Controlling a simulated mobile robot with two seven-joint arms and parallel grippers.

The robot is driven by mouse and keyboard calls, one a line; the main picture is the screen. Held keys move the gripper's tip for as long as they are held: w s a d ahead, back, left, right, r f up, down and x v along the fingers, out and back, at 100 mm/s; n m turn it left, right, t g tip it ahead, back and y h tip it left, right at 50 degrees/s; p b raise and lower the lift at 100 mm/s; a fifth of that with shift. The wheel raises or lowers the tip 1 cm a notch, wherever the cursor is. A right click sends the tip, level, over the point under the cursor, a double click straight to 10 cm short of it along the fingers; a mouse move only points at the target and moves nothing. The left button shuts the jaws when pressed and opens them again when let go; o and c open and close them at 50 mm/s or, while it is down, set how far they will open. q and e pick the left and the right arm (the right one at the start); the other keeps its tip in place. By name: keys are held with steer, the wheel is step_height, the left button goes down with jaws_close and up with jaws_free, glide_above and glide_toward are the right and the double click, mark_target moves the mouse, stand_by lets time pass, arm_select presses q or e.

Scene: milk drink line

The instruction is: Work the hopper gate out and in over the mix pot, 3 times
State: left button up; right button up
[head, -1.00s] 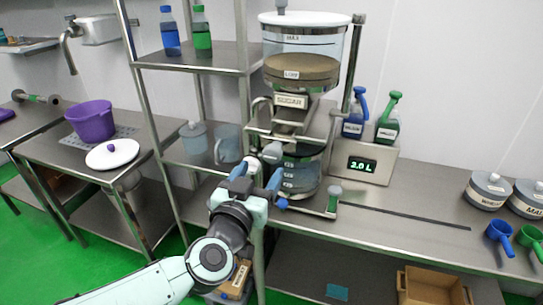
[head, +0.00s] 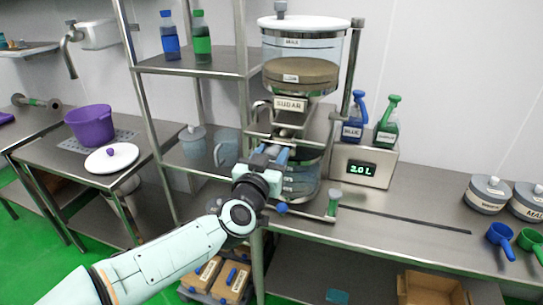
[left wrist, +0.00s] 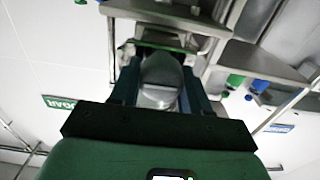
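The sugar hopper (head: 298,55) is a clear drum with brown powder inside and a SUGAR label below it. The hopper gate (head: 285,131) is under that label, largely hidden behind my gripper. Below stands the clear mix pot (head: 304,178), partly covered by my arm. My left gripper (head: 270,154) is in front of the gate. In the left wrist view its blue fingers lie along both sides of a rounded grey gate handle (left wrist: 161,82), with no clear gap, so it looks shut on it. How far out the gate stands is hard to see. My right gripper is out of view.
A steel shelf post (head: 246,95) rises close to my gripper.

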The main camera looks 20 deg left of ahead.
mark_target(278, 144)
arm_select(q)
jaws_close()
steer(key=w+p, duration=0.2)
steer(key=w, duration=0.5)
steer(key=shift+d+r, duration=0.1)
steer(key=o, duration=0.7)
jaws_free()
steer(key=shift+o, duration=1)
steer(key=shift+w, duration=0.25)
steer(key=shift+s, duration=0.1)
